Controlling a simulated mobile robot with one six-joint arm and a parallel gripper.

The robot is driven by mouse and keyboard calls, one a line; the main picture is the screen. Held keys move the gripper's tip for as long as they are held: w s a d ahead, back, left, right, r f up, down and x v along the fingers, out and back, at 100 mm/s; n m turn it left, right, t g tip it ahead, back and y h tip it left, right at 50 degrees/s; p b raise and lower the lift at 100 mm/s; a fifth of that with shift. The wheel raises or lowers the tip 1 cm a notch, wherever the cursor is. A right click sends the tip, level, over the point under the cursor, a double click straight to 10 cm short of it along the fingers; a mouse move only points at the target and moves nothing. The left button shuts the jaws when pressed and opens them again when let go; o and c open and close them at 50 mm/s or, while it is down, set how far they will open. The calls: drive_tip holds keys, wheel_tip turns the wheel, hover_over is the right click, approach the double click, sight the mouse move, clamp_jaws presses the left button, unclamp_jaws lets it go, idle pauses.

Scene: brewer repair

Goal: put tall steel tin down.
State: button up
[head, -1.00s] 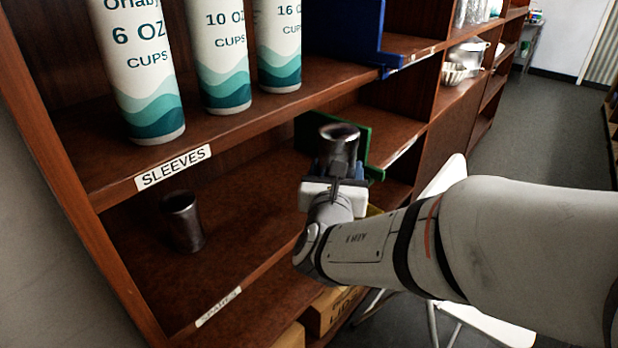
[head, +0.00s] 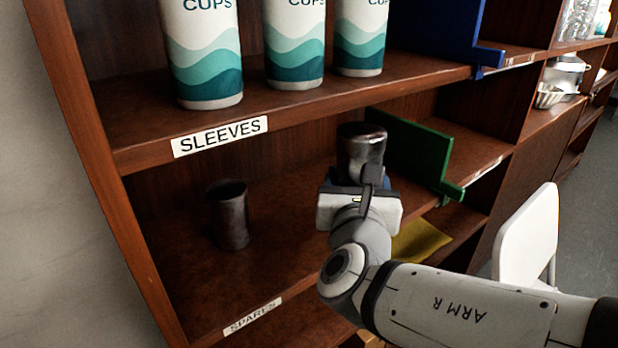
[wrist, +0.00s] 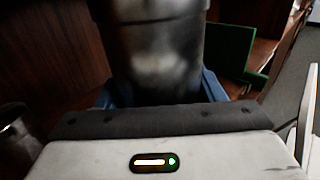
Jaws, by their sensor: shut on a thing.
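A steel tin (head: 361,150) is held upright in my gripper (head: 362,180), over the right part of the lower shelf, near the green panel. I cannot tell whether its base touches the shelf, as my gripper hides it. In the wrist view the tin (wrist: 155,45) stands between the blue fingers (wrist: 160,93), with its top out of frame. A second dark metal tin (head: 230,215) stands upright on the shelf (head: 285,240) to the left, apart from my gripper. Its edge also shows at the left of the wrist view (wrist: 14,140).
The upper shelf, labelled SLEEVES (head: 220,136), holds several tall cup sleeves (head: 295,50) above. A green divider (head: 415,150) stands right of the held tin, and a white chair (head: 527,240) is at the right. The shelf is bare between the two tins.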

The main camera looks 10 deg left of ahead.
drive_tip(key=w+a+b, duration=0.1)
drive_tip(key=w+a, duration=0.7)
drive_tip(key=a, duration=0.2)
drive_tip(key=f+b, duration=0.1)
drive_tip(key=f, duration=0.2)
drive_tip(key=f+b, duration=0.2)
drive_tip(key=f, duration=0.2)
drive_tip(key=shift+w+d, duration=0.15)
drive_tip(key=shift+w, duration=0.05)
drive_tip(key=shift+w+f, duration=0.15)
drive_tip(key=shift+f, duration=0.05)
drive_tip(key=shift+r, duration=0.15)
